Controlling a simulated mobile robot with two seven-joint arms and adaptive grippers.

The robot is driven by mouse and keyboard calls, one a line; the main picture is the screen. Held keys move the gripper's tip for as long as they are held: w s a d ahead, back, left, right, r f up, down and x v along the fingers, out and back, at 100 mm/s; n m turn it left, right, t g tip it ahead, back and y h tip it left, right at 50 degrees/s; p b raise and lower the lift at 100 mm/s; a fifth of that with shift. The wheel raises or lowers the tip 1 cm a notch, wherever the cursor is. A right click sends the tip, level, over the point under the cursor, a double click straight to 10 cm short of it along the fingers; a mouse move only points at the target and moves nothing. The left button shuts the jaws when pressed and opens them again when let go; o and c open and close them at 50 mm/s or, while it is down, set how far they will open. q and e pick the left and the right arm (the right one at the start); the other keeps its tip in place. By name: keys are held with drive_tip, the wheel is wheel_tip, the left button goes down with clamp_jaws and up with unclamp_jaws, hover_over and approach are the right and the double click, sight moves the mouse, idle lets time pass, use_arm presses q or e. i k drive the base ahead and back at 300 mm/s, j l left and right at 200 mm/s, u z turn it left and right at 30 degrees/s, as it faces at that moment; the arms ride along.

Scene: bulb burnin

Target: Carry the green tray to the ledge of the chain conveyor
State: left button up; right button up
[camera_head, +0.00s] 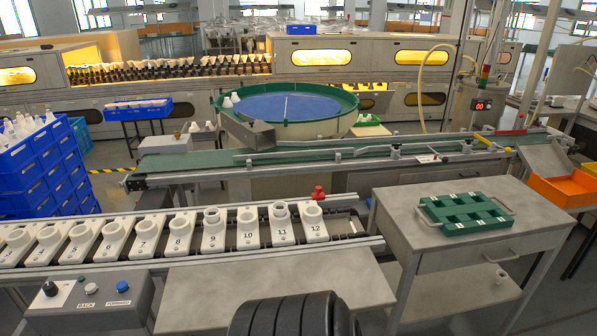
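The green tray (466,214) lies flat on a grey side table (400,207) at the right. It has several compartments, small white labels along its far and near sides, and a grey handle at each end. Its compartments look empty. The chain conveyor (345,222) runs across the left and middle, carrying a row of numbered white holders (183,232). A flat grey ledge (270,290) stands out along its near side, and its visible top is bare. Neither of my grippers is in view.
A control box (90,302) with a knob and buttons sits left of the ledge. A red knob (318,193) stands at the conveyor's right end. A gap separates ledge and side table. A green belt conveyor (330,155) lies behind; an orange bin (565,190) is far right.

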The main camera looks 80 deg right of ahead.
sight(291, 284)
drive_tip(key=z, duration=3.9)
